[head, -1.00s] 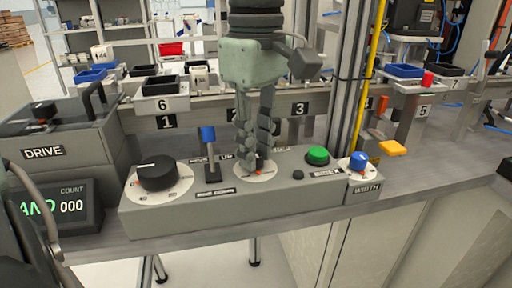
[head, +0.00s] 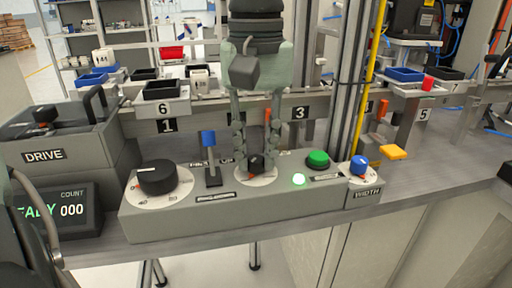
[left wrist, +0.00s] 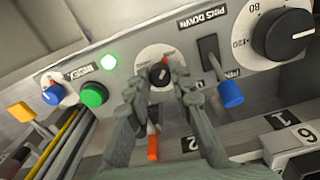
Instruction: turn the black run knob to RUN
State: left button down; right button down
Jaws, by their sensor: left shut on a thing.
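The black run knob (head: 256,162) sits on a white round dial plate in the middle of the grey control box (head: 215,223). My left gripper (head: 257,158) reaches down from above, and its fingers are shut on the knob from both sides. In the left wrist view the knob (left wrist: 160,75) shows between the fingertips (left wrist: 158,88), with a light mark on its face. The fingers hide part of the dial plate and its lettering, so I cannot read the position label. My right gripper is not in view.
A green lamp (head: 299,180) is lit beside a green button (head: 318,159). A blue width knob (head: 359,162) is at the right, a blue-topped lever (head: 209,138) and large black dial (head: 157,177) at the left. The display (head: 62,210) appears to read READY 000.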

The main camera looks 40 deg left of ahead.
aim_at(256, 159)
pick_arm(q)
jog(key=shift+m, duration=0.4)
jog(key=c, duration=1.3)
grip_release()
notch_tip(256, 159, up, 12)
jog(key=shift+r, duration=0.1)
